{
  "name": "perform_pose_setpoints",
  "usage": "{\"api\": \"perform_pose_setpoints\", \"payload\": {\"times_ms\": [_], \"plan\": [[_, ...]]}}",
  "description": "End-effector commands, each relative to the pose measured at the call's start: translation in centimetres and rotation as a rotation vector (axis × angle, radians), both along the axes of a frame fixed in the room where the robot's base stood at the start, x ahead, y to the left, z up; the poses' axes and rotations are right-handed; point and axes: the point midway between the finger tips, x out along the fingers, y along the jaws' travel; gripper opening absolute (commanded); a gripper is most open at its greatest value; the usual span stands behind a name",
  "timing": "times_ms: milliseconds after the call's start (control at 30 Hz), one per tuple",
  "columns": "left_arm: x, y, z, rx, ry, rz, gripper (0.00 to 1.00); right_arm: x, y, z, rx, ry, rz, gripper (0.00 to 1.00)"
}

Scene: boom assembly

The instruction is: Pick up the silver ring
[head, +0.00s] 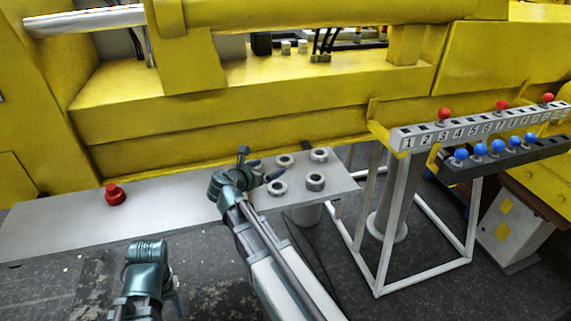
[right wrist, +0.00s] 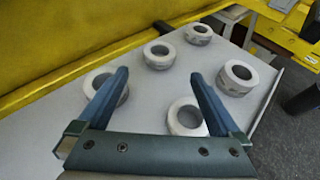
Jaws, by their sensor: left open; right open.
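Several silver rings stand on a grey table. In the right wrist view, one ring (right wrist: 175,118) is nearest, partly behind the right finger; another (right wrist: 92,84) is partly behind the left finger. Others are a right ring (right wrist: 230,84), a far ring (right wrist: 199,40) and a middle ring (right wrist: 158,62). In the head view, a front ring (head: 277,194) and right ring (head: 315,188) show clearly. My right gripper (head: 260,164) is open and empty above the rings; its fingers also show in the wrist view (right wrist: 160,75). My left gripper (head: 168,284) is low left, away from the rings; its fingertips are unclear.
The grey table (head: 60,222) has a red knob-like part (head: 115,195) at left and free room between it and my right arm. A yellow boom (head: 250,120) borders its back. At right is a white frame (head: 385,220) with a numbered rack (head: 470,128) of red and blue balls.

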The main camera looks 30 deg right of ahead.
Motion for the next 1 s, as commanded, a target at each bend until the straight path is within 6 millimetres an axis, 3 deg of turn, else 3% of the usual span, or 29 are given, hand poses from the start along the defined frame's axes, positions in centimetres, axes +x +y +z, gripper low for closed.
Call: {"api": "perform_pose_setpoints", "payload": {"times_ms": [200, 667, 1000], "plan": [[0.0, 0.0, -1.7, 0.0, 0.0, 0.0, 0.5, 2.0, -3.1, -1.8, 0.001, 0.0, -0.001, 1.0], [0.0, 0.0, -2.2, 0.0, 0.0, 0.0, 0.5, 2.8, -4.5, -2.2, 0.0, 0.0, 0.0, 1.0], [0.0, 0.0, -3.8, 0.0, 0.0, 0.0, 0.5, 4.9, -8.1, -3.8, 0.001, 0.0, 0.0, 1.0]]}}
